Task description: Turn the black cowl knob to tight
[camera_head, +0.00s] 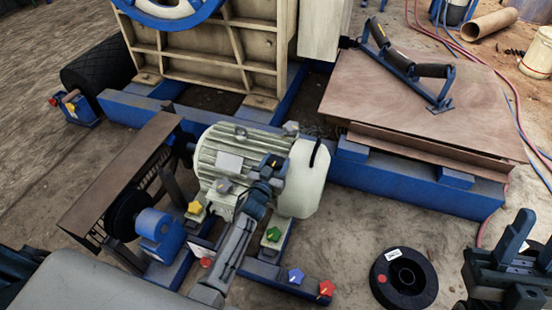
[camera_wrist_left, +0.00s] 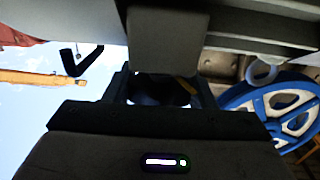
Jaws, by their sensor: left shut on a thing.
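My left gripper (camera_head: 271,168) reaches over the motor (camera_head: 231,158) in the head view. It is shut at the cowl end, on what looks like the black cowl knob. In the left wrist view a dark rounded thing, most likely the black cowl knob (camera_wrist_left: 158,92), sits between the two fingers of the left gripper (camera_wrist_left: 160,88). In the head view the fingers hide most of the knob, so its angle and any mark on it cannot be read. The pale cowl (camera_head: 304,180) is just to the right. My right gripper (camera_head: 512,262) appears at the lower right, apart from the motor.
Other knobs are grey (camera_head: 223,186), yellow (camera_head: 195,208), green (camera_head: 273,234), blue (camera_head: 295,276) and red (camera_head: 326,288). A belt guard (camera_head: 125,180) stands left of the motor. A black ring (camera_head: 404,279) lies on the floor. The blue frame beam (camera_head: 420,186) runs behind.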

